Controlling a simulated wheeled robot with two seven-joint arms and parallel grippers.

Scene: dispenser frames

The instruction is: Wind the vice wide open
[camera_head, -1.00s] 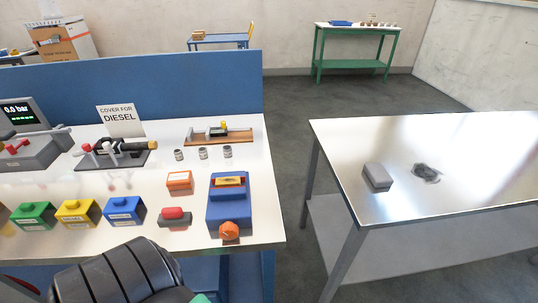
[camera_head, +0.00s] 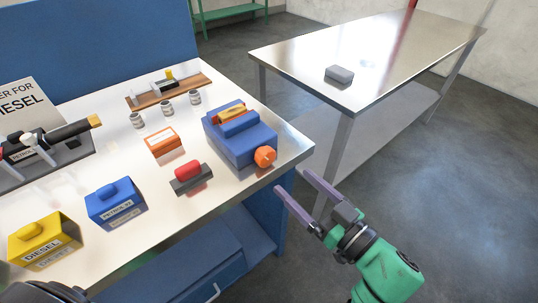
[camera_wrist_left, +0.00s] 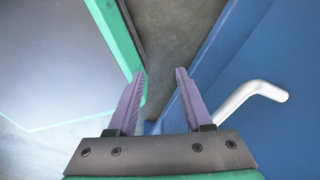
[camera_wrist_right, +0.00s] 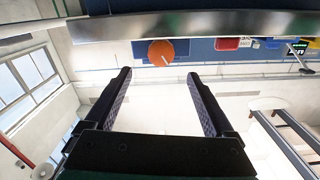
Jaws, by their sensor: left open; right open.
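The blue vice (camera_head: 238,134) sits near the right front corner of the workbench, with a yellow-orange piece (camera_head: 229,113) between its jaws. Its orange knob (camera_head: 265,156) faces the bench edge. My right gripper (camera_head: 294,182) is open and empty, in front of the bench edge, apart from the knob. In the right wrist view the knob (camera_wrist_right: 168,52) shows beyond and between the open fingers (camera_wrist_right: 158,74). My left gripper (camera_wrist_left: 160,73) is open and empty in the left wrist view, beside a blue panel with a metal handle (camera_wrist_left: 250,98); the head view does not show its fingers.
On the bench (camera_head: 215,190) are a red-topped block (camera_head: 190,176), an orange-and-white box (camera_head: 162,144), several small cans (camera_head: 167,108), a wooden board tool (camera_head: 168,90) and blue and yellow blocks (camera_head: 115,203). A metal table (camera_head: 390,60) with a grey block stands to the right. Open floor lies between.

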